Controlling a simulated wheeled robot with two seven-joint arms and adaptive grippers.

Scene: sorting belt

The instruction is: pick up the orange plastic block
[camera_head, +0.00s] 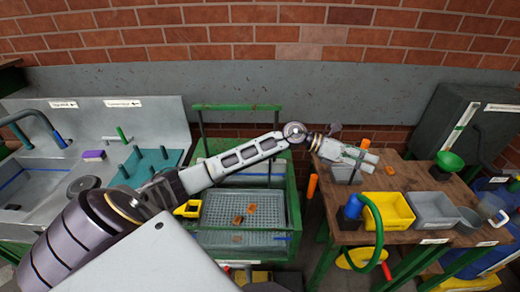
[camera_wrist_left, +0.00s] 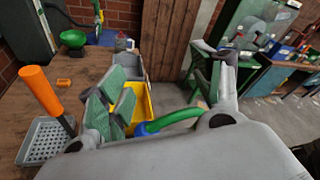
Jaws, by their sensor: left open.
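A small orange block (camera_head: 390,170) lies on the wooden table in the head view. Two more orange pieces (camera_head: 238,219) (camera_head: 251,208) lie in the green-framed grey crate (camera_head: 210,238). My left gripper (camera_head: 374,158) is over the table, just to the left of the small block and apart from it. In the left wrist view its fingers (camera_wrist_left: 165,72) are spread wide with nothing between them. My right gripper is not in view.
An orange handle (camera_wrist_left: 45,92) stands by a grey basket (camera_wrist_left: 47,140), close to the left gripper. A yellow bin (camera_head: 387,210) and a grey bin (camera_head: 434,209) stand at the table front. A green funnel (camera_head: 449,161) stands farther right.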

